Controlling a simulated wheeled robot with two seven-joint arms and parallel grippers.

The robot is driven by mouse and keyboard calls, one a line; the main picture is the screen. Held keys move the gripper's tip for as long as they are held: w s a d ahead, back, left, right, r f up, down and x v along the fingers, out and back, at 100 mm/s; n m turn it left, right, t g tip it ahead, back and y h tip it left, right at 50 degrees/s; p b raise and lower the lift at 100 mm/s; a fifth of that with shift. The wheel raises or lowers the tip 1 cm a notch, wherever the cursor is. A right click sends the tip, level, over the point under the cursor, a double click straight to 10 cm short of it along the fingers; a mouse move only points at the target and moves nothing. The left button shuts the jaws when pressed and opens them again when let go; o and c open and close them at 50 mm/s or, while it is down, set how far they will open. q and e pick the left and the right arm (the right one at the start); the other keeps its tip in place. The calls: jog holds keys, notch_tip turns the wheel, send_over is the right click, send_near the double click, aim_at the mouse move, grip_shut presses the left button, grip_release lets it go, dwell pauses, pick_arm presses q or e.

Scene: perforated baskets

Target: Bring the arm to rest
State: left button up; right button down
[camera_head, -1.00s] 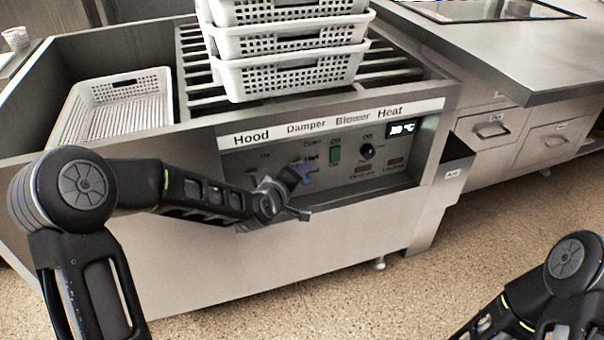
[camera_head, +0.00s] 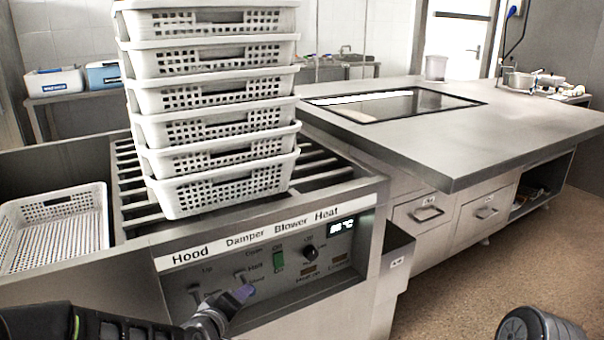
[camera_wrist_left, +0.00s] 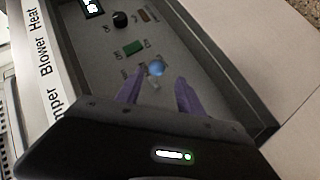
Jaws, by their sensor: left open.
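My left gripper (camera_head: 238,298) is in front of the control panel (camera_head: 325,268), below the Damper labels. The wrist view shows its two purple fingers (camera_wrist_left: 157,94) apart, with a gap between them. A small blue round tip (camera_wrist_left: 155,68) shows just beyond the gap; I cannot tell whether the fingers touch it. My left arm (camera_head: 90,325) runs along the bottom left edge of the head view, mostly cut off. Of my right arm, only a rounded joint (camera_head: 540,325) shows at the bottom right; its gripper is out of view.
A stack of several white perforated baskets (camera_head: 222,138) stands on the slatted rack (camera_head: 325,172). Another white basket (camera_head: 52,230) lies in the left bay. The green switch (camera_head: 279,259) and a black knob (camera_head: 310,252) are on the panel. A steel counter (camera_head: 450,150) stands at right; the floor before it is clear.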

pick_arm(q)
jog(key=s+d+f+m+g+h, duration=0.1)
jog(key=s+d+f+m+g, duration=0.2)
jog(key=s+f, duration=0.45)
jog(key=s+d+f+m+g, duration=0.25)
jog(key=s+f, duration=0.25)
jog(key=f, duration=0.6)
jog(key=s+d+f+m+g, duration=0.1)
jog(key=s+d+f+g, duration=0.1)
jog(key=s+f, duration=0.35)
jog(key=s+d+f+m+g+h, duration=0.1)
jog(key=s+d+f+g, duration=0.1)
jog(key=s, duration=0.7)
jog(key=s+d+f+m+g, duration=0.1)
jog(key=s+f+g, duration=0.25)
jog(key=s, duration=0.35)
notch_tip(320, 180, up, 21)
jog(key=t+p, duration=0.1)
jog(key=p, duration=2.1)
jog(key=shift+w+d+p, duration=0.15)
jog(key=shift+w+p, duration=0.05)
jog(key=shift+p, duration=0.1)
jog(key=shift+n, duration=0.25)
